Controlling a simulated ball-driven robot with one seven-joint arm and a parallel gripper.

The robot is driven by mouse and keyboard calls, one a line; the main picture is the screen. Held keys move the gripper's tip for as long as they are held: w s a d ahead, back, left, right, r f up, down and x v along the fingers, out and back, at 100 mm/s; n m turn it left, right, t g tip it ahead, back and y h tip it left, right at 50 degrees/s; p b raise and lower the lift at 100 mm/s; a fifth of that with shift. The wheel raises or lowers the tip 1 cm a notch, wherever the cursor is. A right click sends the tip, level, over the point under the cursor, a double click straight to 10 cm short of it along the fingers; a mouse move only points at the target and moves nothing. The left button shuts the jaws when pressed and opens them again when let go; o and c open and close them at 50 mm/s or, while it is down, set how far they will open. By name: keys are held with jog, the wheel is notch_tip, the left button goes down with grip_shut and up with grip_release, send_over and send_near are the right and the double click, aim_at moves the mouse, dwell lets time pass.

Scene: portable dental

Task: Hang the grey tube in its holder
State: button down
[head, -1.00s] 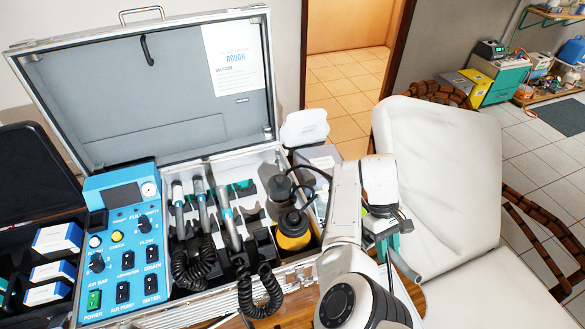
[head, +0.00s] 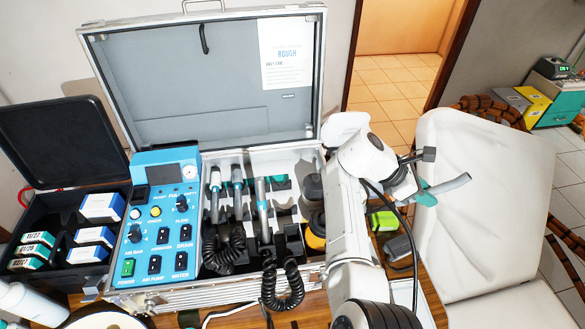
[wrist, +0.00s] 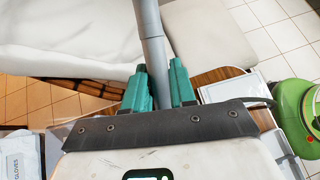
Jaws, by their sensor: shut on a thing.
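The grey tube (head: 452,186) is held by my gripper (head: 424,194), out to the right of the open case and in front of the white chair. It points right and slightly up. In the wrist view the teal fingers of my gripper (wrist: 158,88) are closed around the tube (wrist: 148,32), which extends away between them. The holder inside the case has a row of teal clips (head: 279,182) along its back. Several handpieces (head: 262,200) with coiled black cords stand left of those clips. My arm hides the case's right end.
The open silver case (head: 200,290) stands on a wooden table, with a blue control panel (head: 157,225) at its left. A black box (head: 60,180) of cartons lies further left. A green item (head: 383,221) and black cords are right of my arm. The white chair (head: 480,160) is at right.

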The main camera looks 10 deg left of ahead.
jog(key=a+r+n+t+y, duration=0.4)
jog(key=a+n+t, duration=0.4)
jog(key=a, duration=0.3)
jog(key=a+r+n+t+y, duration=0.4)
jog(key=a+n+t, duration=0.4)
jog(key=a, duration=0.3)
jog(key=s+a+f+n+t+y+b, duration=0.1)
jog(key=s+a+f+n+y+b, duration=0.1)
jog(key=a, duration=0.7)
jog(key=s+f+n+y, duration=0.1)
jog(key=s+y, duration=0.1)
jog(key=y, duration=0.1)
jog(key=shift+s+f, duration=0.15)
jog(key=shift+f, duration=0.25)
jog(key=shift+s+f+t, duration=0.25)
jog(key=shift+f+t, duration=0.05)
jog(key=shift+f, duration=0.2)
jog(key=shift+s+d+f+b, duration=0.1)
jog(key=shift+s+f+b, duration=0.15)
jog(key=shift+f+b, duration=0.35)
jog(key=shift+s+d+f+b, duration=0.1)
jog(key=shift+s+f+b, duration=0.1)
jog(key=shift+f+b, duration=0.4)
jog(key=shift+s+f+b, duration=0.25)
jog(key=shift+f+b, duration=0.25)
jog(key=shift+f, duration=0.15)
